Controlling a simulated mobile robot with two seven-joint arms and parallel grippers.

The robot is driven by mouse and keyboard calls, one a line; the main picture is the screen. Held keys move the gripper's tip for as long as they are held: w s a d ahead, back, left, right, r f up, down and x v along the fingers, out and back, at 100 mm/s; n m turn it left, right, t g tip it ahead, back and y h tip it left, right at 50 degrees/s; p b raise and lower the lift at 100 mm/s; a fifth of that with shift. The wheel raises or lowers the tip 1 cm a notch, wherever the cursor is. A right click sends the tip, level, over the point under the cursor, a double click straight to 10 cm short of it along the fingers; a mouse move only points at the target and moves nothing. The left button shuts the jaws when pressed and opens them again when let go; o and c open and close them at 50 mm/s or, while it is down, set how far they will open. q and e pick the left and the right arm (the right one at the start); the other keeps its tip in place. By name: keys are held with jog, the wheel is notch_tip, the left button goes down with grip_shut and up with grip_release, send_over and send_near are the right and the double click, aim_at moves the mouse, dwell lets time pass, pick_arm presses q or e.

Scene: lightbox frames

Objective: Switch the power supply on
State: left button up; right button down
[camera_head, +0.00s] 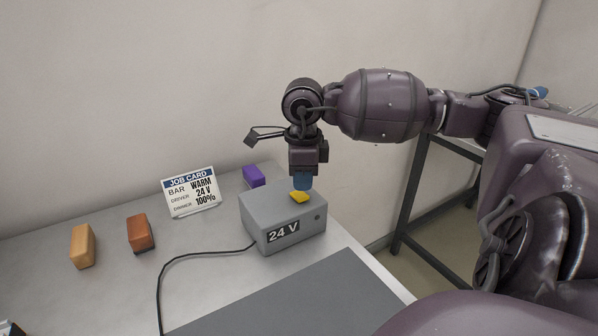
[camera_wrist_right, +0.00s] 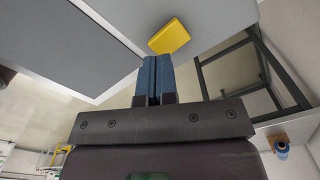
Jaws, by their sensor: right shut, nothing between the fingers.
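The power supply (camera_head: 268,225) is a grey box marked "24 V" on the table, with a yellow switch (camera_head: 299,197) on its top and a cable from its left side. My right gripper (camera_head: 302,187) points down just above and behind the switch, its blue fingers shut and empty. In the right wrist view the shut fingers (camera_wrist_right: 154,62) point toward the yellow switch (camera_wrist_right: 169,36). I cannot tell whether the fingertips touch it. My left gripper is not in view.
A job card (camera_head: 190,192) reading "BAR WARM, DRIVER 24 V, DIMMER 100%" stands behind the power supply's left. A purple block (camera_head: 254,176) is behind the box. Orange (camera_head: 82,246) and brown-red (camera_head: 140,233) blocks stand at left. A dark grey mat (camera_head: 290,300) lies in front.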

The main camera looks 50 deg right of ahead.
aim_at(299, 196)
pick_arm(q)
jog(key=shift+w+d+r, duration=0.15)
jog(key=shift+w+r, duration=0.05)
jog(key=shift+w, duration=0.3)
pick_arm(e)
jog(key=shift+f, duration=0.4)
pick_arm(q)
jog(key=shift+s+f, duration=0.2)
pick_arm(e)
jog(key=shift+f, duration=0.2)
jog(key=shift+f, duration=0.2)
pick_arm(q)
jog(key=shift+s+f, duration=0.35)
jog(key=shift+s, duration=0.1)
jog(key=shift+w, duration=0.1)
pick_arm(e)
jog(key=shift+f, duration=0.15)
pick_arm(q)
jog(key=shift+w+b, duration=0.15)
jog(key=shift+b, duration=0.15)
pick_arm(e)
jog(key=shift+f, duration=0.1)
